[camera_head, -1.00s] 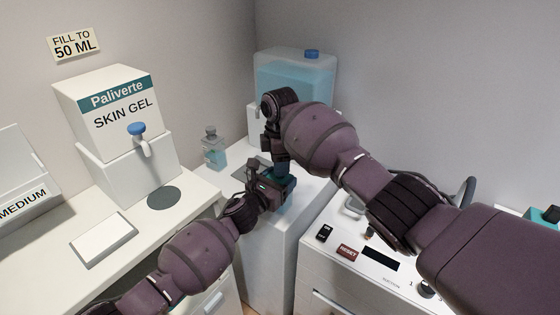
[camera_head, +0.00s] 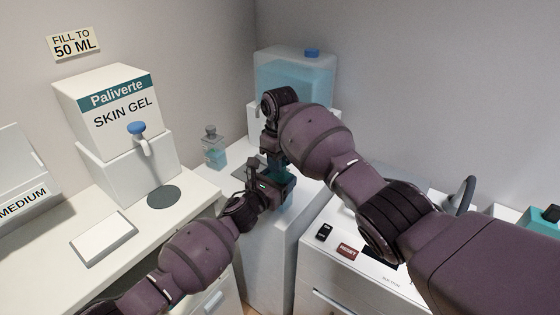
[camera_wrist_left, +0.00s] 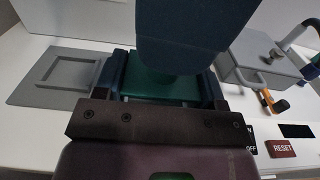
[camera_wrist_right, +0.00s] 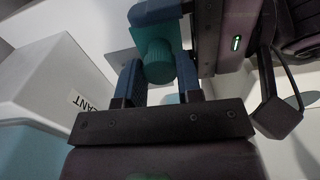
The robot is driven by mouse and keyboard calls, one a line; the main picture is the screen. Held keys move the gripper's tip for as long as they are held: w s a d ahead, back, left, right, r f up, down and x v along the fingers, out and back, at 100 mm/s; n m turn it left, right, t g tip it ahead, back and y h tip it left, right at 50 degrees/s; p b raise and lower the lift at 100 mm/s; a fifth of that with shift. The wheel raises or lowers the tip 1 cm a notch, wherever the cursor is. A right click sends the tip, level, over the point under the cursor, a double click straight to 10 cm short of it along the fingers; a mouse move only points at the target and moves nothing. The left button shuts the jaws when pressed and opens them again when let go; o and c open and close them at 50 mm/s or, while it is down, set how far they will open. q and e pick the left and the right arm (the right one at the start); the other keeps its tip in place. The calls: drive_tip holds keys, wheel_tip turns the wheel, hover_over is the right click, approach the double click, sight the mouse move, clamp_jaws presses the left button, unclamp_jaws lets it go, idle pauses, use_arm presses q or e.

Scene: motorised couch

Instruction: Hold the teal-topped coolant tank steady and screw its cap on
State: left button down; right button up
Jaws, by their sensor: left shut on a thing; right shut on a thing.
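The coolant tank (camera_head: 287,199) stands on the white surface in the middle of the head view, largely covered by my grippers. Its teal top (camera_wrist_left: 160,86) shows between the fingers in the left wrist view. My left gripper (camera_head: 273,184) is shut on the tank from the left. My right gripper (camera_head: 275,158) comes down from above, over the tank. In the right wrist view its blue fingers are around the ribbed teal cap (camera_wrist_right: 160,62). The joint between cap and tank is hidden. A right finger blocks it in the left wrist view.
A large translucent jug (camera_head: 293,75) with a blue cap stands behind my right arm. A small bottle (camera_head: 213,151) and the skin gel dispenser (camera_head: 115,115) stand to the left. A panel with a RESET button (camera_head: 349,250) lies close on the right.

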drive_tip(key=m, duration=0.5)
drive_tip(key=o, duration=1.1)
wheel_tip(320, 180, up, 12)
use_arm(q)
drive_tip(key=shift+c, duration=0.7)
unclamp_jaws()
